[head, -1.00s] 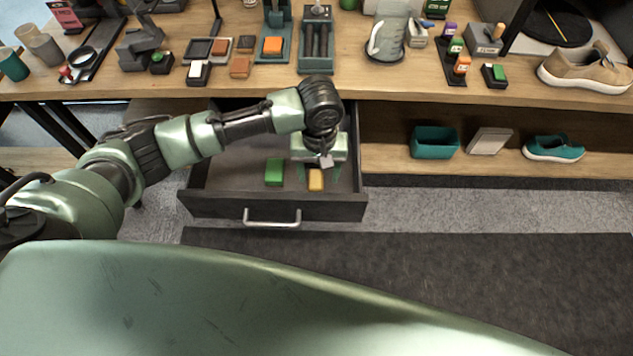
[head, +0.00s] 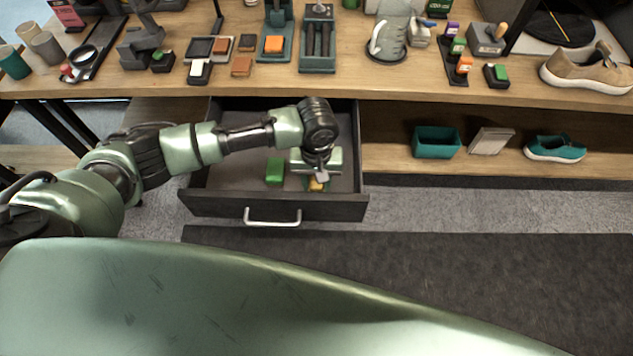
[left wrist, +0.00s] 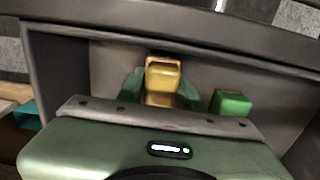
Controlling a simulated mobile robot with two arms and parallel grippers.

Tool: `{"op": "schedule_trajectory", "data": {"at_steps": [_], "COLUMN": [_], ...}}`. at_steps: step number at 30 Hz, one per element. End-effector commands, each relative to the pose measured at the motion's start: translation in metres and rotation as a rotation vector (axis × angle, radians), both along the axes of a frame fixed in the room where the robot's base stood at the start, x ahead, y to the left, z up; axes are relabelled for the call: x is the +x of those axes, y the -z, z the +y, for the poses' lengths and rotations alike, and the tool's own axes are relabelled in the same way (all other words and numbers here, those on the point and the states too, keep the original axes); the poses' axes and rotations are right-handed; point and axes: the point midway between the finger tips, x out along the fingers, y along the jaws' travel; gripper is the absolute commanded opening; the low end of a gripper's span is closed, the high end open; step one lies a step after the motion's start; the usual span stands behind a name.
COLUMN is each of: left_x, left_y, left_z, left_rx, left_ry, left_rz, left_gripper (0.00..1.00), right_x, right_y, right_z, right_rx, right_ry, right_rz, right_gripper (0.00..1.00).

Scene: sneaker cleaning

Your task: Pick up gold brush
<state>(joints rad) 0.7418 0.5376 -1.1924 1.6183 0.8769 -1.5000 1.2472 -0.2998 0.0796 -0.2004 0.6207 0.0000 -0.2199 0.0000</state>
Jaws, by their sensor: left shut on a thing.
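The gold brush (head: 317,184) is in the open drawer (head: 225,205), toward its right side. It also shows in the left wrist view (left wrist: 163,80), between the two green fingers. My left gripper (head: 316,182) reaches down into the drawer and is shut on the gold brush. In the head view the gripper and wrist cover most of the brush. I cannot tell whether the brush is clear of the drawer floor. My right gripper is not in view.
A green brush (head: 275,170) lies in the drawer to the left of the gold one. The workbench (head: 440,82) above holds shoes and tools. A teal bin (head: 436,142) and a teal shoe (head: 554,148) stand on the lower shelf at right.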

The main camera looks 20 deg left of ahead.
Motion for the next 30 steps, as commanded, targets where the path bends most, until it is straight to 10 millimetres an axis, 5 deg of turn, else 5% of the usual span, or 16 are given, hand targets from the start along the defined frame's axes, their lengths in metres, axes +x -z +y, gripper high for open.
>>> {"op": "schedule_trajectory", "data": {"at_steps": [11, 30], "left_x": [0.001, 0.001], "left_y": [-0.017, -0.176], "left_z": [-0.001, -0.001], "left_rx": [-0.002, -0.002], "left_ry": [0.0, 0.001], "left_rz": [-0.002, -0.003], "left_gripper": [0.0, 0.0], "right_x": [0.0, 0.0], "right_y": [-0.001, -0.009], "right_z": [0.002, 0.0], "right_rx": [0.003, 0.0], "right_ry": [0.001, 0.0], "right_rz": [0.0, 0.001], "right_gripper": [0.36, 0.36]}}
